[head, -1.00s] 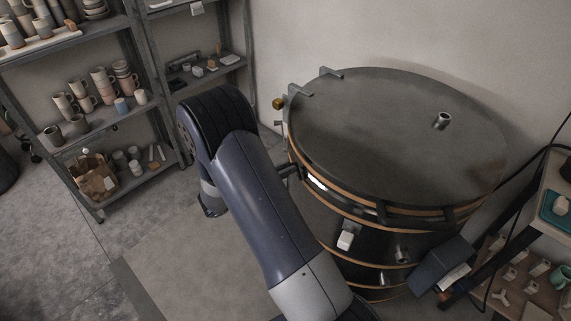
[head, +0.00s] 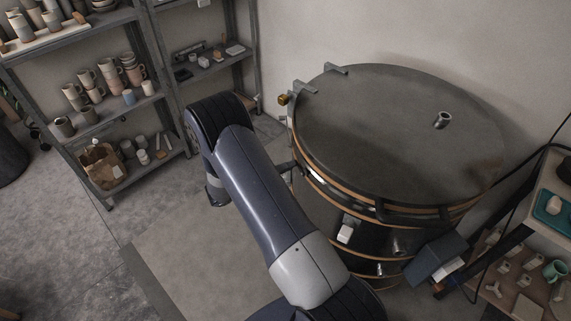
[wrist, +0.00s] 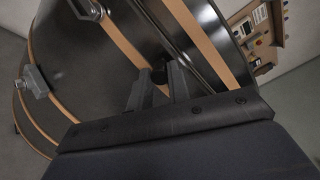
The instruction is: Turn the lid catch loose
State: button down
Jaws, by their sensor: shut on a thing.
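A round, dark kiln (head: 350,208) with orange-brown bands stands right of my arm, its flat grey lid (head: 400,125) down on top. The kiln's side fills the left and top of the wrist view. My gripper (wrist: 159,88) is at the kiln's side, its two fingers closed around a small dark knob, the lid catch (wrist: 158,73), beside a band. The fingers hide much of the catch, so its turn angle cannot be told.
Metal shelves (head: 160,90) with cups stand at the left. A table (head: 555,210) with a teal tray and small pieces is at the right. A dark box (head: 437,258) sits on the kiln's front. Bare floor (head: 190,240) lies left of my arm.

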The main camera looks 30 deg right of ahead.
jog(key=shift+f+n, duration=0.25)
jog(key=shift+n, duration=0.45)
jog(key=c, duration=1.3)
grip_release()
jog(key=shift+c, duration=0.2)
jog(key=shift+a, duration=0.15)
jog(key=a+b, duration=0.1)
jog(key=a, duration=0.9)
jog(key=shift+s+a+r, duration=0.2)
jog(key=shift+a+r, duration=0.05)
jog(key=shift+r, duration=0.1)
